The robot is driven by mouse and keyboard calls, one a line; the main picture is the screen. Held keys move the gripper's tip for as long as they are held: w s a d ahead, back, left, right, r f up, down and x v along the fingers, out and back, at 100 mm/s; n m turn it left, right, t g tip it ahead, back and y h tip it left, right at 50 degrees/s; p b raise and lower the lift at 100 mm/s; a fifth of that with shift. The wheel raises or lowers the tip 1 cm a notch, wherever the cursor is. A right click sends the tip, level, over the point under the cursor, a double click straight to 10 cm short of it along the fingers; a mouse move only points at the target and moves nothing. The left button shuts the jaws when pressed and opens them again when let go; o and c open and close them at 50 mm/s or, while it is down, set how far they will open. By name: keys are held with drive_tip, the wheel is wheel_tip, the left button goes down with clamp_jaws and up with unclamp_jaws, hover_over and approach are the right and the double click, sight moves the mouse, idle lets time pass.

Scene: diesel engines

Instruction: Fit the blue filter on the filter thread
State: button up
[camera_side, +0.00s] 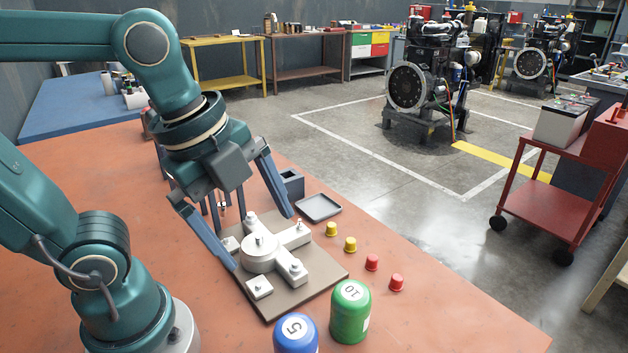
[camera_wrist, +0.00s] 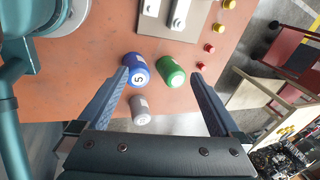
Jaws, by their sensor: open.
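The blue filter (camera_side: 295,335), marked 5, stands upright at the bottom edge of the side view, its lower part cut off. In the wrist view the blue filter (camera_wrist: 137,72) shows just inside the left finger's tip. A grey fixture (camera_side: 262,250) with short posts is on a brown plate; which post is the filter thread I cannot tell. My gripper (camera_side: 262,241) is open and empty, its spread fingers overlapping the fixture in the side view. In the wrist view my gripper (camera_wrist: 159,73) frames the blue and green filters, touching neither as far as I can see.
A green filter (camera_side: 350,312), marked 10, stands close right of the blue one. A grey filter (camera_wrist: 140,109) shows only in the wrist view. Yellow caps (camera_side: 350,244), red caps (camera_side: 397,282) and a grey tray (camera_side: 319,207) lie beside the plate. The table's right front is clear.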

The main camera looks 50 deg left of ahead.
sight(295, 330)
drive_tip(key=d+m+g, duration=0.1)
drive_tip(key=d+m, duration=0.1)
drive_tip(key=m, duration=0.2)
drive_tip(key=d+f+m+g, duration=0.1)
drive_tip(key=d+m, duration=0.1)
drive_tip(key=m, duration=0.3)
drive_tip(key=d+f+m+g, duration=0.1)
drive_tip(key=d+m, duration=0.2)
drive_tip(key=m, duration=0.1)
drive_tip(key=shift+w+f+m+g, duration=0.2)
drive_tip(key=shift+w+m+g, duration=0.1)
drive_tip(key=shift+w, duration=0.05)
drive_tip(key=shift+f, duration=5.35)
clamp_jaws()
